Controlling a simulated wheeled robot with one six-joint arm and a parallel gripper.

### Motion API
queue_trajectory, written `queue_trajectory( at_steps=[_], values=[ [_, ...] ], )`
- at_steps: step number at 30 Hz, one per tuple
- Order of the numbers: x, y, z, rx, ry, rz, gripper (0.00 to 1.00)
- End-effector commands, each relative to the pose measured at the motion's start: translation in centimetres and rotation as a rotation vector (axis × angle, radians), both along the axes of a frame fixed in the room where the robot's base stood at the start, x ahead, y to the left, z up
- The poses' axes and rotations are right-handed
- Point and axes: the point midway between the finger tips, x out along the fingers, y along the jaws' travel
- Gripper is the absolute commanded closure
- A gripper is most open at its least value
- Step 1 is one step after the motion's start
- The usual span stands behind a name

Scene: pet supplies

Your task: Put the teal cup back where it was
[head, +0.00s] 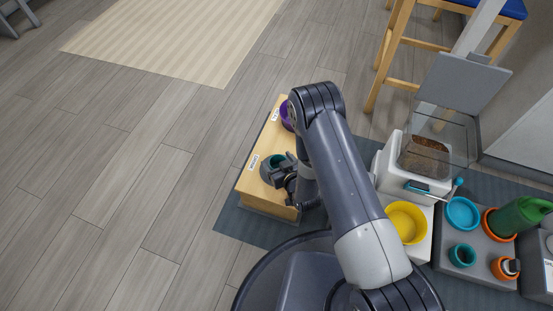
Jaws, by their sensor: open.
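A teal cup (277,160) shows in the head view on the light wooden box (250,184), partly hidden behind my gripper (275,172). My gripper is open and reaches over the box right at this cup. I cannot tell whether the fingers touch it or are around it. Another teal cup (462,256) stands upright on the grey tray (443,232) at the right, apart from my gripper.
A purple bowl (286,116) sits at the box's far end, partly behind my arm. A yellow bowl (407,222), a food dispenser (420,160), a blue bowl (462,213), orange pots (504,268) and a green watering can (520,216) stand at the right. The floor at left is clear.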

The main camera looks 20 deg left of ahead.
Motion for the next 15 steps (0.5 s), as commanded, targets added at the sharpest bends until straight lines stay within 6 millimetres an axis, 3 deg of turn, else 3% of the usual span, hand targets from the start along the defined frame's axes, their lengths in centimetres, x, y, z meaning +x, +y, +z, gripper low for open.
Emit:
queue_trajectory(
  at_steps=[9,15],
  values=[
    [-4.9,-4.2,3.0,-0.002,0.004,-0.003,0.23],
    [-6.9,-5.9,4.0,0.0,0.002,-0.002,0.23]
  ],
)
